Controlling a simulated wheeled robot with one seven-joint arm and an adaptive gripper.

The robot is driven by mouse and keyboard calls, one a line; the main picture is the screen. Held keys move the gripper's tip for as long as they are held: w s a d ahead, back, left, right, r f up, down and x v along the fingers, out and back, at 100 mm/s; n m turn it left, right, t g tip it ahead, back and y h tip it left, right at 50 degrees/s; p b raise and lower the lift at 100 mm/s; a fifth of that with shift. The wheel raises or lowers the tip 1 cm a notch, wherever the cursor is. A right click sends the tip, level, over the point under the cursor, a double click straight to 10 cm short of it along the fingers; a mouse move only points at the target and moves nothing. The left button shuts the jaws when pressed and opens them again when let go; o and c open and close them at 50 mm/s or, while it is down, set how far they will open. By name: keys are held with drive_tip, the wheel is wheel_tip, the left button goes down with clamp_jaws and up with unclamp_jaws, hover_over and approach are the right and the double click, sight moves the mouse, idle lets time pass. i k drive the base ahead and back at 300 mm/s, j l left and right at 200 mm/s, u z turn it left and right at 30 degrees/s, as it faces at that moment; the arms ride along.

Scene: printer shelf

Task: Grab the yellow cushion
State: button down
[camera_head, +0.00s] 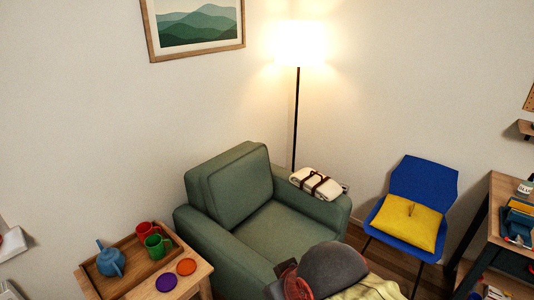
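The yellow cushion (408,222) is square with a small tuft or button near its middle. It lies on the seat of a blue chair (424,182), at the right of the head view. Its whole top face shows. My gripper cannot be made out in this view.
A green armchair (228,187) stands left of the blue chair, with a strapped cream blanket (316,184) on its arm. A dark grey rounded object (335,266) with reddish parts, unclear in kind, is in the foreground. A dark-framed desk (486,222) stands at right, a floor lamp (296,120) behind.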

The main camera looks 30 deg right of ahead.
sight(417, 225)
drive_tip(key=z, duration=2.05)
drive_tip(key=i+l+z, duration=0.15)
drive_tip(key=i+z, duration=0.15)
drive_tip(key=i, duration=0.65)
drive_tip(key=i+z, duration=0.35)
drive_tip(key=i, duration=0.6)
